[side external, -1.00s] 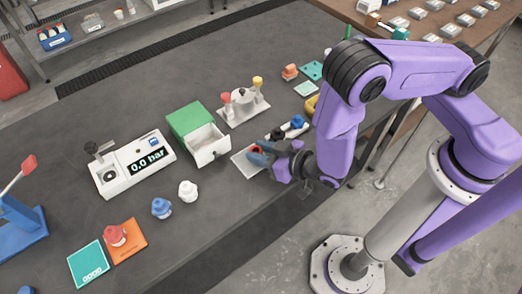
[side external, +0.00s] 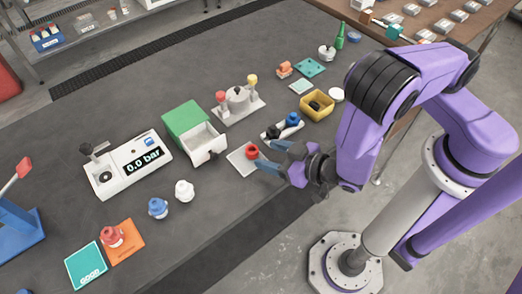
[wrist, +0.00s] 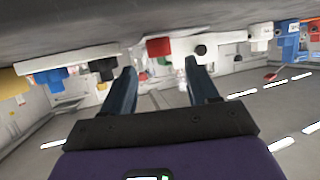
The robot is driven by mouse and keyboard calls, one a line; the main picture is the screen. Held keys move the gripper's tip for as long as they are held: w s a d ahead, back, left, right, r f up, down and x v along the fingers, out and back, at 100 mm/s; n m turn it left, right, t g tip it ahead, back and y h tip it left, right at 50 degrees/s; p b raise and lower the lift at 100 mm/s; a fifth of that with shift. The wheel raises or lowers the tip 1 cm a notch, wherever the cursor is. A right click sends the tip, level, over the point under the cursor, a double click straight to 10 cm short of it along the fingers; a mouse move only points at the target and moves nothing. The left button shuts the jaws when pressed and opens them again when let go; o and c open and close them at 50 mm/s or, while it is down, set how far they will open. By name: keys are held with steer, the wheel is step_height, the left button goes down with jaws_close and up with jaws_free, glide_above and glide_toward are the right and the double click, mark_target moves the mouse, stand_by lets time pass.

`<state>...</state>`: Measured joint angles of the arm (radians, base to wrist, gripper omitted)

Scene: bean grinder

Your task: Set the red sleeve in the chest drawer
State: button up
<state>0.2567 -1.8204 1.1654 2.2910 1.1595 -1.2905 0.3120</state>
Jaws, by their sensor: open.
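The red sleeve (side external: 252,152), a short red ring, sits on a pale flat plate (side external: 238,161) in the side view. It also shows in the wrist view (wrist: 159,47), ahead of the space between my fingers. My gripper (side external: 268,156) is open and empty, just to the right of the sleeve and apart from it. Its two blue-grey fingers also show in the wrist view (wrist: 160,68).
A holder with black and blue pieces (side external: 292,121) lies behind my gripper. A yellow bin (side external: 317,107) is further right. A machine reading 0.0 bar (side external: 131,164) stands left of the chest. White (side external: 184,191) and blue (side external: 158,208) pieces stand in front.

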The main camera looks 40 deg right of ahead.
steer(key=shift+v, duration=1.25)
steer(key=shift+s+a+f+g, duration=0.1)
steer(key=shift+s+a+g, duration=0.35)
steer(key=shift+g, duration=0.35)
steer(key=s+a+g, duration=0.1)
steer(key=s+r+g, duration=0.1)
steer(key=g, duration=0.1)
steer(key=shift+s+a, duration=0.1)
steer(key=shift+a, duration=0.3)
steer(key=s+d+r+n+g, duration=0.3)
steer(key=s+d+r+g, duration=0.1)
steer(key=r, duration=0.3)
steer(key=s+d+r+n+g+h, duration=0.1)
steer(key=s+d+r+n+g, duration=0.3)
steer(key=d+r, duration=0.2)
steer(key=shift+s+r, duration=0.3)
steer(key=shift+r, duration=0.25)
steer(key=shift+o, duration=0.6)
steer(key=d+r+n+h, duration=0.2)
steer(key=d+r, duration=0.2)
steer(key=d, duration=0.6)
steer(key=shift+s+d+h, duration=0.15)
steer(key=shift+d+h, duration=0.15)
steer(key=shift+d, duration=0.1)
steer(key=shift+r, duration=0.1)
